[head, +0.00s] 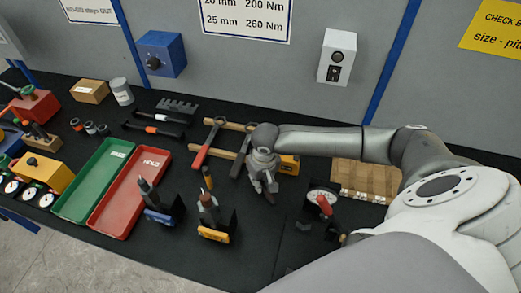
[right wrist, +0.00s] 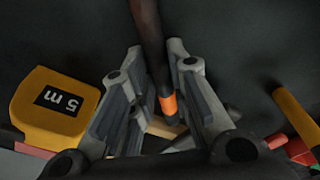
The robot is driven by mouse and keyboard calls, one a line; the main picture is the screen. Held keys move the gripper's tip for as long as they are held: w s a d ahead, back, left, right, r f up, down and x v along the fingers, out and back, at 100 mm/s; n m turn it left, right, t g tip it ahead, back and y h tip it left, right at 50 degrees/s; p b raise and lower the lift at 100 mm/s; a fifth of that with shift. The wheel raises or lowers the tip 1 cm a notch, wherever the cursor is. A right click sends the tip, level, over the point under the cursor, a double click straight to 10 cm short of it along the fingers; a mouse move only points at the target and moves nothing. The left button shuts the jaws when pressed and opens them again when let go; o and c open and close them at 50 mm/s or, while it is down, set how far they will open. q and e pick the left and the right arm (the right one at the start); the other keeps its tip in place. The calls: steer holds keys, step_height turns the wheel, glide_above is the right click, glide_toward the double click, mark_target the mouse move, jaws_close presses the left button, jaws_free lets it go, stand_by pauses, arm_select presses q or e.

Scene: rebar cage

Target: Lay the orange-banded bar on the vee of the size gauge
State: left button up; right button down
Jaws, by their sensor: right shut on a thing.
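The orange-banded bar (right wrist: 152,38) is dark and slim, with its orange band (right wrist: 168,104) near one end. In the right wrist view it runs between the two fingers of my right gripper (right wrist: 157,58), which is shut on it. In the head view my right gripper (head: 266,182) hangs over the middle of the black table, and its fingers mostly hide the bar. A white round dial (head: 322,197) with a red part stands right of the gripper; it may be the size gauge, but its vee cannot be made out. My left gripper is not in view.
A yellow tape measure (right wrist: 52,105) lies beside the gripper. Left are a red tray (head: 128,196), a green tray (head: 90,182) and holders with blue (head: 160,217) and yellow (head: 213,236) fronts. Bare black table lies between gripper and dial.

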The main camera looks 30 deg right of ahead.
steer(key=shift+w+r, duration=0.1)
stand_by(0.3)
steer(key=shift+r+b, duration=0.5)
steer(key=shift+r, duration=0.25)
steer(key=shift+r+b, duration=0.4)
steer(key=shift+r, duration=0.3)
steer(key=s+a+r+b, duration=0.2)
steer(key=s+a+r, duration=0.5)
steer(key=s+r, duration=0.4)
arm_select(q)
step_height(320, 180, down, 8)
steer(key=b, duration=0.3)
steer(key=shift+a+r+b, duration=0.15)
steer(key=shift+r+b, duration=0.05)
steer(key=shift+b, duration=0.2)
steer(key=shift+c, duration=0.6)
arm_select(e)
steer(key=w+a, duration=0.2)
steer(key=w, duration=0.1)
steer(key=shift+a+f+n, duration=0.1)
steer(key=shift+n, duration=0.3)
